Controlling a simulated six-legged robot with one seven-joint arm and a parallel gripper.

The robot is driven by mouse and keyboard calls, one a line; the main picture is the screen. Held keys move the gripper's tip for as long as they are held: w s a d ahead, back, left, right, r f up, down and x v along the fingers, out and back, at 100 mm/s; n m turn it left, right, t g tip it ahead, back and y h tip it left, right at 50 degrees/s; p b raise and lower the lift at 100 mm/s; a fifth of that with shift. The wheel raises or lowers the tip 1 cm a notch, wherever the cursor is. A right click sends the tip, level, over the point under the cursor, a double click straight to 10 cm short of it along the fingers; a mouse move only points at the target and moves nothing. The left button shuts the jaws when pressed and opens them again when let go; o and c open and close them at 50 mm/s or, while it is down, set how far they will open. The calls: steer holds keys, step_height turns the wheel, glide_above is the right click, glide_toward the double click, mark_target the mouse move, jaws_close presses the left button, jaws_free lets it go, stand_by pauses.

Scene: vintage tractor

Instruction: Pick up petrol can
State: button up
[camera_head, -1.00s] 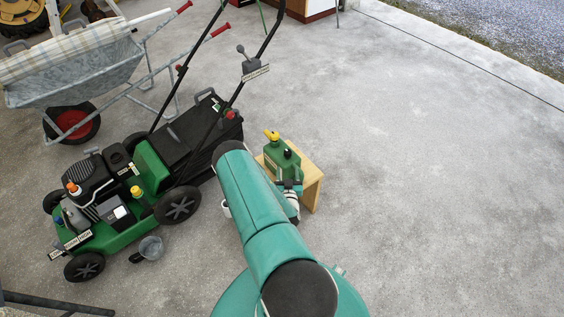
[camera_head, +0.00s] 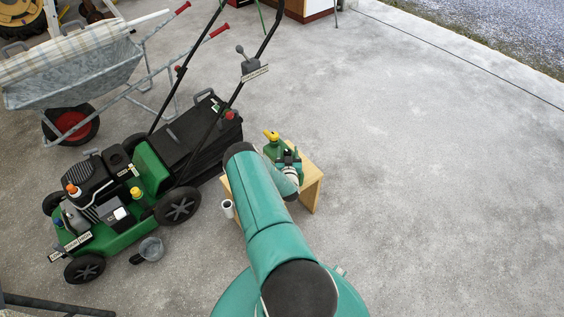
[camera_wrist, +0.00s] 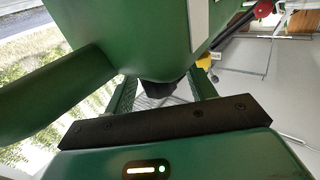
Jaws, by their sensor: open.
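The green petrol can (camera_head: 271,149), with a yellow spout, stands on a small wooden stool (camera_head: 312,188). My arm partly hides both in the head view. My gripper (camera_head: 290,160) is at the can's near right side, in front of its top. In the wrist view the can's green body (camera_wrist: 150,35) fills the top, very close. My gripper (camera_wrist: 165,92) is open there, with a finger on each side of a dark part below the green body. I cannot tell whether the fingers touch the can.
A green lawn mower (camera_head: 130,212) stands close to the left of the stool, its handle rising behind. A wheelbarrow (camera_head: 80,80) is at the back left. The concrete floor to the right is clear.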

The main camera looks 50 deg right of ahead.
jaws_close()
steer(key=shift+r, duration=0.1)
stand_by(1.2)
